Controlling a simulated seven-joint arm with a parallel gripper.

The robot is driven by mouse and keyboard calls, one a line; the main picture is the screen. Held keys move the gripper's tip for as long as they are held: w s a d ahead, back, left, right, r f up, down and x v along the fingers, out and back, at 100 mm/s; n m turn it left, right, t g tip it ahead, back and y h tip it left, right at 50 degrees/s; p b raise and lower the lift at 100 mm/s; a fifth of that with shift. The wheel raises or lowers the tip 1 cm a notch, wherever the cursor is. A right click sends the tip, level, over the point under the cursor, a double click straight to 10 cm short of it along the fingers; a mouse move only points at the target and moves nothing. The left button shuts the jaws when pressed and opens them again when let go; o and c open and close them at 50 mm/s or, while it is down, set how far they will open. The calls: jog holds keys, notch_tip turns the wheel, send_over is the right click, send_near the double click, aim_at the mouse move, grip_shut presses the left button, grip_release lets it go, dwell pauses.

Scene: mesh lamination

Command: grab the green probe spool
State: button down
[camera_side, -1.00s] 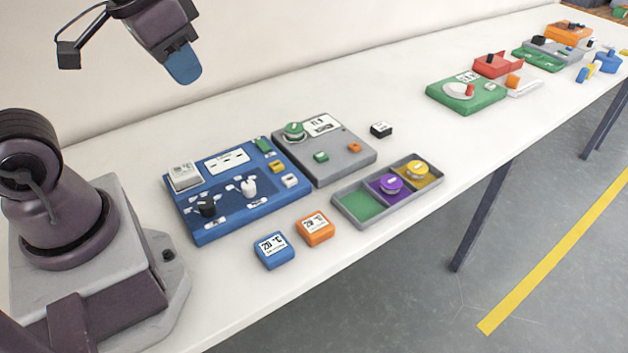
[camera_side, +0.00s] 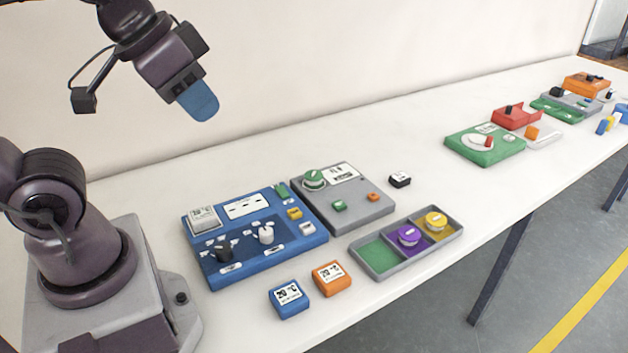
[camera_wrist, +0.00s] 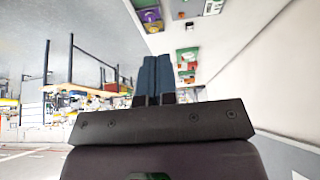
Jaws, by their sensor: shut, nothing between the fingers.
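The green probe spool (camera_side: 314,179) sits on the upper left part of the grey panel box (camera_side: 352,205), beside a white label. My gripper (camera_side: 203,107) is raised above the table near the back wall, up and to the left of the spool and well apart from it. Its blue fingers are together with nothing between them; they also show closed in the wrist view (camera_wrist: 157,80). I cannot make out the green spool for certain in the wrist view.
A blue panel box (camera_side: 255,235) stands left of the grey one. In front are a tray (camera_side: 369,278) with purple and yellow spools and an empty green compartment, and blue (camera_side: 288,299) and orange (camera_side: 331,278) blocks. A black block (camera_side: 400,179) lies right. Other devices stand farther off.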

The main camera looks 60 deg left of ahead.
jog(key=shift+c, duration=2.1)
grip_release()
jog(key=shift+f, duration=0.1)
jog(key=n+g+y, duration=0.1)
jog(key=n+g, duration=0.4)
jog(key=n, duration=1.1)
send_near(314, 175)
jog(key=f, duration=0.6)
jog(key=a+f, duration=0.1)
jog(key=f, duration=0.2)
jog(key=shift+w+f, duration=0.25)
jog(key=shift+f, duration=0.1)
